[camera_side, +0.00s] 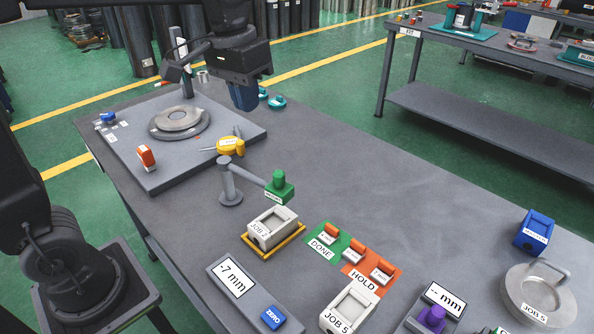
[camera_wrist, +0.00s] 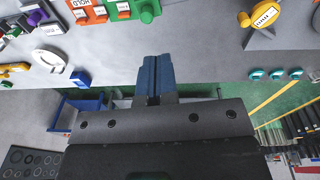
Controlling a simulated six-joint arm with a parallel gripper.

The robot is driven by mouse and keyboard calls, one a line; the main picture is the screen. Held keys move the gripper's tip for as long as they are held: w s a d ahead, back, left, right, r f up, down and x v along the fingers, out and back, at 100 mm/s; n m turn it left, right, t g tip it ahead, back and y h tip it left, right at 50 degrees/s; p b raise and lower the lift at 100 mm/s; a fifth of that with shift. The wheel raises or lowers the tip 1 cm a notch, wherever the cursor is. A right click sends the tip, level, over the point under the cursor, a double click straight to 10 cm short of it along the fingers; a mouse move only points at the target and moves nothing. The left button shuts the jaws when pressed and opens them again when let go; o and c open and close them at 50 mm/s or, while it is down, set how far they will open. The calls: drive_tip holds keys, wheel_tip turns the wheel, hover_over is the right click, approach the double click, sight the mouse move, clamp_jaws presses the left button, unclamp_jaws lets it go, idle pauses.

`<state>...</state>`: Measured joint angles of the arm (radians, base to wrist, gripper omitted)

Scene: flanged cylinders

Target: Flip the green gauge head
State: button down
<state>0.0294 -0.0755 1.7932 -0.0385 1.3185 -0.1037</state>
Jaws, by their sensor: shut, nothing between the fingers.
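The green gauge head (camera_side: 279,188) sits at the end of a short grey arm on a grey post (camera_side: 230,187), with a knob on top and a white label on its front. It stands above the table, behind the white JOB 2 block. What looks like the green head shows at the top edge of the wrist view (camera_wrist: 147,13), partly cut off. My gripper (camera_side: 244,98) has blue fingers, shut and empty, pointing down. It is well above the table, behind and left of the green head, apart from it. The closed fingers also show in the wrist view (camera_wrist: 155,72).
The JOB 2 block (camera_side: 271,231) sits on a yellow base just in front of the head. A yellow dial gauge (camera_side: 230,146) and a round flange (camera_side: 179,121) are on the grey plate. A -7 mm display (camera_side: 233,278) is nearer. The table's right middle is clear.

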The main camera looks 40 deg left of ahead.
sight(287, 190)
drive_tip(key=w+d+f+g, duration=0.2)
drive_tip(key=w+f+g, duration=0.15)
drive_tip(key=w, duration=0.45)
drive_tip(key=w+d+f+g, duration=0.1)
drive_tip(key=w+f+g, duration=0.1)
drive_tip(key=w+f, duration=0.4)
drive_tip(key=s+d+f, duration=0.1)
drive_tip(key=s+f, duration=0.5)
drive_tip(key=f, duration=0.2)
drive_tip(key=shift+s+d+n, duration=0.15)
drive_tip(key=shift+n, duration=0.25)
drive_tip(key=shift+s+d+m+y, duration=0.15)
drive_tip(key=shift+s+d+m, duration=0.1)
drive_tip(key=shift+s+m, duration=0.45)
drive_tip(key=shift+s+d+m+y, duration=0.2)
drive_tip(key=shift+s+m, duration=0.2)
drive_tip(key=shift+s, duration=0.55)
